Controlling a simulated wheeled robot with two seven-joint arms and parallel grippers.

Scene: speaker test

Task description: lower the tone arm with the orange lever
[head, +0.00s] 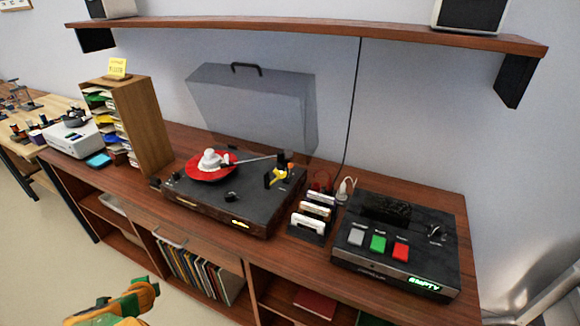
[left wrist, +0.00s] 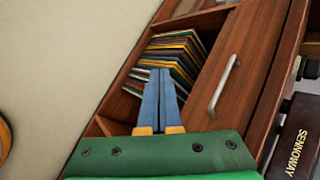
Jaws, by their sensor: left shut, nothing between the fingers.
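The turntable (head: 215,203) stands on the wooden cabinet, with a red disc (head: 200,173) under a white piece on its platter. The tone arm (head: 250,160) reaches across from the right toward the disc; I cannot tell whether its tip touches. A small orange-yellow lever (head: 275,179) stands at the turntable's right side. In the left wrist view my left gripper (left wrist: 160,72) is shut and empty, its blue fingers pointing toward records in the cabinet. Green and orange parts of my left arm (head: 115,305) show low in the head view, well away from the lever. My right gripper is out of view.
A clear raised cover (head: 250,105) stands behind the turntable. Cassettes (head: 310,215) and a black deck (head: 395,240) reading EMPTY are to its right. A wooden sorter (head: 145,125) stands left. A shelf (head: 300,32) hangs above. A drawer handle (left wrist: 222,85) protrudes near my left fingers.

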